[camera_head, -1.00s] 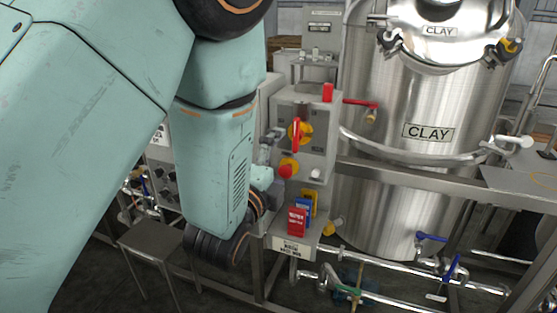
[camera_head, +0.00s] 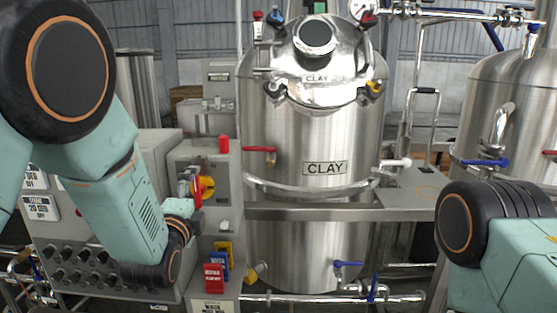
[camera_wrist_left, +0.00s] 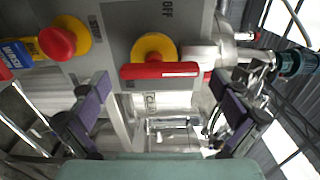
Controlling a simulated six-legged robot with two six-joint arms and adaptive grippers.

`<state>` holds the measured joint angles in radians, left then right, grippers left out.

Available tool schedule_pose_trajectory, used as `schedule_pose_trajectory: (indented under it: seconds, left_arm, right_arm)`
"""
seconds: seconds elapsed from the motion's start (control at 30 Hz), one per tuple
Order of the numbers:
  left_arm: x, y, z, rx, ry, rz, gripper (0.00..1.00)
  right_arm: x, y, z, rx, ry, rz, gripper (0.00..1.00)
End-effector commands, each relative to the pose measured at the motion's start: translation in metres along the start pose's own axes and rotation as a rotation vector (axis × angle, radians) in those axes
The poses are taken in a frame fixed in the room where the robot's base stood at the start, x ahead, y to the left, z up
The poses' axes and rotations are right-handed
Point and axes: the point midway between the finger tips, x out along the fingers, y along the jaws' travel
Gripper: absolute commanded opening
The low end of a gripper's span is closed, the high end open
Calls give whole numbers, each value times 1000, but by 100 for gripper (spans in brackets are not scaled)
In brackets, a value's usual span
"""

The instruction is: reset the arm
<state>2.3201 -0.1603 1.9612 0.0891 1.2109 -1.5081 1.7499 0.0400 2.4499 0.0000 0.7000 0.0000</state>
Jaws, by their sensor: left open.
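My left gripper (camera_head: 190,188) is at the front of a grey control box, close to a rotary switch with a yellow plate (camera_head: 207,187). In the left wrist view my left gripper (camera_wrist_left: 160,110) is open, its two fingers wide apart with nothing between them. The switch's red handle (camera_wrist_left: 158,71) lies crosswise just beyond the fingers, on its yellow base (camera_wrist_left: 153,46). A red push button (camera_wrist_left: 57,42) on a yellow ring is beside it. My right arm (camera_head: 500,240) shows at the right edge in the head view; its gripper is out of view.
A steel tank labelled CLAY (camera_head: 310,140) stands behind, with a second tank (camera_head: 500,110) at the right. A knobbed panel (camera_head: 90,250) is at the left. Red, blue and yellow tags (camera_head: 216,265) hang low on the box. Pipes run below the tank.

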Motion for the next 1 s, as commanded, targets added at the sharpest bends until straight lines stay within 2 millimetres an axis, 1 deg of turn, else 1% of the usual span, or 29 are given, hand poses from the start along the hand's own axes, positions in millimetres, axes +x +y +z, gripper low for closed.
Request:
schedule_pose_trajectory:
  seconds: [0.1,0.23,0.63,0.77,0.87,1.0]
  left_arm:
    - [11,0,0,-1,0,0,100]
    - [17,0,0,0,0,0,100]
    - [18,0,0,-1,0,1,100]
    - [12,0,0,1,0,1,100]
    - [1,1,0,1,1,2,100]
    - [-19,0,-1,1,2,2,100]
  right_arm:
    - [0,0,0,0,0,0,0]
    - [0,0,0,0,0,0,0]
    - [0,0,0,0,0,0,0]
    - [0,0,0,0,0,0,0]
    - [0,0,0,0,0,0,0]
    - [0,0,0,0,0,0,0]
